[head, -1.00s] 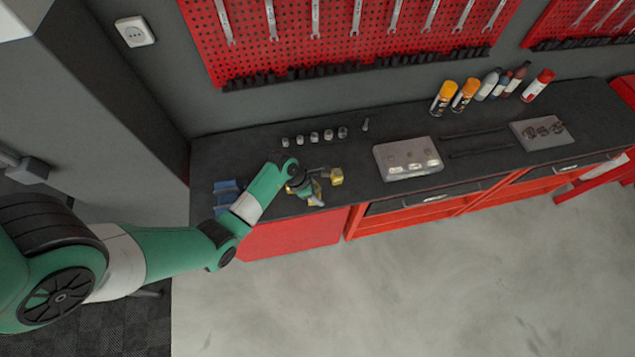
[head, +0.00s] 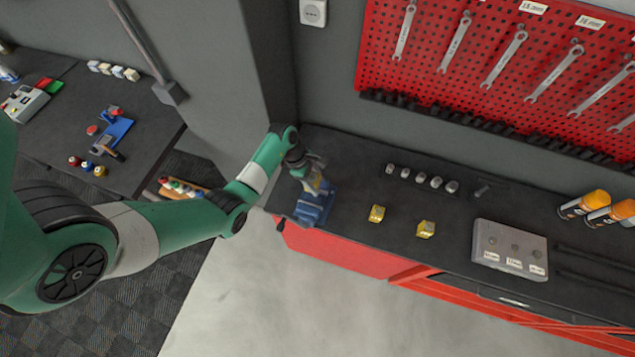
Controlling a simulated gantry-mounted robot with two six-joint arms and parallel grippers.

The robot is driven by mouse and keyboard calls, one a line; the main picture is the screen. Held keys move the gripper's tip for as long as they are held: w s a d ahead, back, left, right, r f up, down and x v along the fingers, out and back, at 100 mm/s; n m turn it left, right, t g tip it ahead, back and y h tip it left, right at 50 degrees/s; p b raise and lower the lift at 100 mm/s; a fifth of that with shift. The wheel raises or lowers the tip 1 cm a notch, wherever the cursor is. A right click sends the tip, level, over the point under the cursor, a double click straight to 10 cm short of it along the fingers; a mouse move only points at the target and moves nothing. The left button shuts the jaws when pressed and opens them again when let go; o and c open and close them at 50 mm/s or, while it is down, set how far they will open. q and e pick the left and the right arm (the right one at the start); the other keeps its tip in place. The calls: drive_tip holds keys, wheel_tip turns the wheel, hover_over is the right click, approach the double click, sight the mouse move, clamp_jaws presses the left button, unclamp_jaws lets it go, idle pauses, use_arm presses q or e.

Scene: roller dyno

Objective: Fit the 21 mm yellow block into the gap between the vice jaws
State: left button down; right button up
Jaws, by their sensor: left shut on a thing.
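The blue vice (head: 313,210) stands at the left end of the dark workbench, near its front edge. My left gripper (head: 317,184) is directly over the vice, shut on a small yellow block (head: 318,186), which is mostly hidden by the fingers. I cannot tell whether the block is between the jaws or just above them. Two other yellow blocks, one nearer the vice (head: 377,214) and one farther right (head: 425,229), sit on the bench. Their sizes cannot be read. My right gripper is not in view.
Several metal sockets (head: 421,178) stand in a row behind the blocks. A grey labelled tray (head: 511,250) lies to the right. A wall pillar (head: 205,85) rises close to the left arm. Bench around the yellow blocks is clear.

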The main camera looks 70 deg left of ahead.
sight(317, 189)
use_arm(q)
drive_tip(key=shift+w, duration=0.15)
drive_tip(key=shift+f+b, duration=0.25)
drive_tip(key=shift+b, duration=0.05)
wheel_tip(317, 189, down, 4)
drive_tip(key=b, duration=0.4)
drive_tip(key=shift+f, duration=0.1)
drive_tip(key=shift+f+b, duration=0.75)
drive_tip(key=shift+b, duration=0.05)
drive_tip(key=shift+f, duration=0.2)
drive_tip(key=shift+f+b, duration=0.35)
drive_tip(key=shift+f, duration=0.4)
drive_tip(key=shift+f, duration=0.15)
